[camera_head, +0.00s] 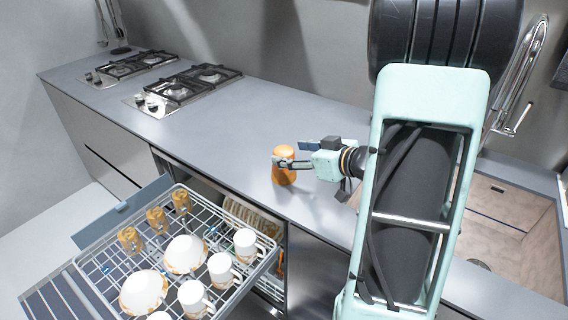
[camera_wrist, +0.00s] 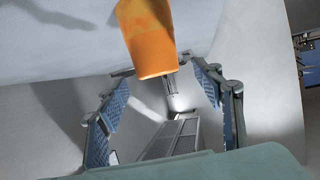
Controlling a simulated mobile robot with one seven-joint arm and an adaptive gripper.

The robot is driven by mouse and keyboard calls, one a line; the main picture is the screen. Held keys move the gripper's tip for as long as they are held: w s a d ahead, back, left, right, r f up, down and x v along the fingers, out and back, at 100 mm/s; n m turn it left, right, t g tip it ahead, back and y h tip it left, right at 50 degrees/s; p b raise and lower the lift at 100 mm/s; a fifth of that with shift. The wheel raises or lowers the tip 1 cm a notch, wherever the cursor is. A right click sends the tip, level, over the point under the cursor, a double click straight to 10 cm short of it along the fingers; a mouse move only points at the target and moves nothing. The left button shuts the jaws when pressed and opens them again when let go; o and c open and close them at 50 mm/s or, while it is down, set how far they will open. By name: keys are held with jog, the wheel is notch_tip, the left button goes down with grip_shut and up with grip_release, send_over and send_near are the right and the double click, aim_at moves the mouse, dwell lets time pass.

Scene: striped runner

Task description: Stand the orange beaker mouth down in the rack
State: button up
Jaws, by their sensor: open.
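The orange beaker (camera_head: 284,172) stands on the grey counter near its front edge in the head view. My gripper (camera_head: 291,154) is at the beaker from the right, its fingers level with the beaker's upper part. In the wrist view the beaker (camera_wrist: 150,40) appears at the top centre, beyond the spread blue-padded fingers of my gripper (camera_wrist: 165,108). The fingers are open and not closed on it. The wire rack (camera_head: 100,262) is pulled out at the lower left in the head view. It holds white mugs (camera_head: 246,243), white bowls (camera_head: 185,252) and amber glasses (camera_head: 157,217).
Two gas hobs (camera_head: 198,83) sit at the back left of the counter (camera_head: 240,120). A sink (camera_head: 508,225) with a tall tap (camera_head: 520,95) is at the right. The counter between hobs and beaker is clear. Below the rack is an open dishwasher.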

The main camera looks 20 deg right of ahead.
aim_at(284, 150)
jog(key=x, duration=0.4)
jog(key=shift+w, duration=0.2)
jog(key=shift+r, duration=0.15)
jog(key=c, duration=1.3)
